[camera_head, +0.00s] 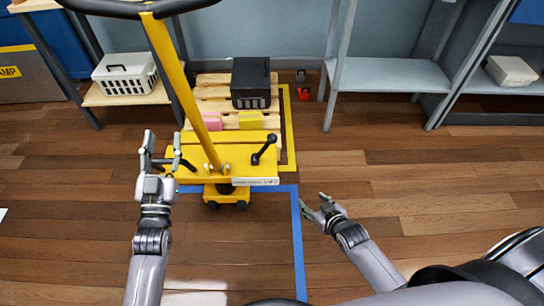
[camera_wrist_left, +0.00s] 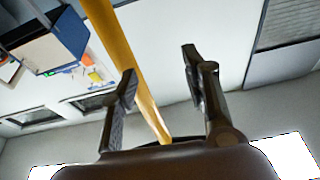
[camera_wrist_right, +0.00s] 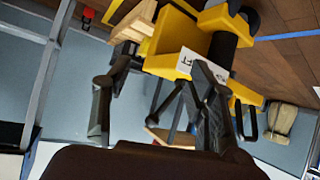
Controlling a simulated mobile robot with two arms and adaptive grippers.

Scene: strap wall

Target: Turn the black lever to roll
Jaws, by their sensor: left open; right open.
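The black lever (camera_head: 265,149) is on the right part of a yellow wheeled machine (camera_head: 228,160) in the head view. Its round knob points up and to the right, above a white label (camera_head: 255,182) whose words are too small to read. My left gripper (camera_head: 163,148) is open over the machine's left end, left of the yellow handle post and well apart from the lever. My right gripper (camera_head: 314,203) is open and empty, low and right of the machine, apart from the lever. The right wrist view shows the machine's yellow body and the label (camera_wrist_right: 196,68); I cannot make out the lever there.
A wooden pallet (camera_head: 212,95) behind the machine bears a black crate (camera_head: 251,83) and pink and yellow blocks. The slanted yellow post (camera_head: 178,85) rises between my left gripper and the lever. Blue tape (camera_head: 298,245) marks the floor. The floor on the right is clear.

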